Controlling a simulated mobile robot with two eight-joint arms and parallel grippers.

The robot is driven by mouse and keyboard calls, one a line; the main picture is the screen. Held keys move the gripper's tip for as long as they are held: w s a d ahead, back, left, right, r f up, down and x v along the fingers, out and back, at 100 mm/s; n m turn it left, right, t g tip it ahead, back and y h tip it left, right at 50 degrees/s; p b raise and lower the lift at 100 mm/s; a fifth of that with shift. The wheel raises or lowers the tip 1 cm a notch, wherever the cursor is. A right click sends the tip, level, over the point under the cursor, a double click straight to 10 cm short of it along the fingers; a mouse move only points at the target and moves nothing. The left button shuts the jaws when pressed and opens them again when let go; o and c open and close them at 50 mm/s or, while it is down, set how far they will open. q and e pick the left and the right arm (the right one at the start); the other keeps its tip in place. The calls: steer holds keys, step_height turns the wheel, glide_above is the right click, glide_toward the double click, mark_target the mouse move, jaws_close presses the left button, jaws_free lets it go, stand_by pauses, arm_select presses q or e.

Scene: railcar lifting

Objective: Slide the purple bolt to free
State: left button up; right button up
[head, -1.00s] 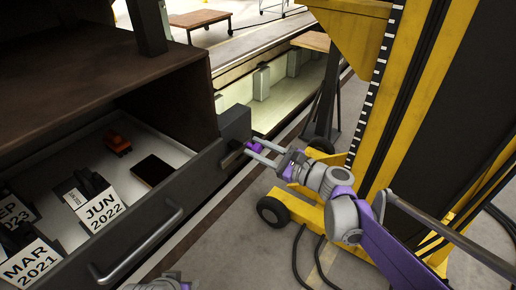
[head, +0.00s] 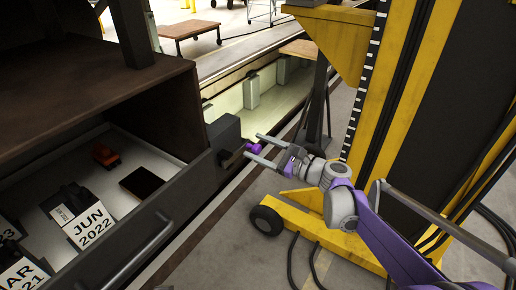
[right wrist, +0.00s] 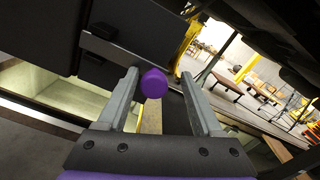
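The purple bolt (head: 253,148) has a round purple end that stands out from the dark block at the drawer's right corner. A dark bar shows between it and the block. In the right wrist view the purple end (right wrist: 153,83) is between the two grey fingers, nearer the left one, with gaps on both sides. My right gripper (head: 252,146) is open, its fingers straddling the bolt's end without visibly closing on it. The gripper in the right wrist view (right wrist: 160,74) points at the block. My left gripper is not in the head view.
A yellow wheeled lift (head: 300,215) stands on the right. A lit pit (head: 260,100) lies behind.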

steer(key=shift+s, duration=0.15)
steer(key=b+v, duration=0.1)
steer(key=v, duration=0.9)
steer(key=shift+s+d, duration=0.15)
steer(key=shift+d, duration=0.1)
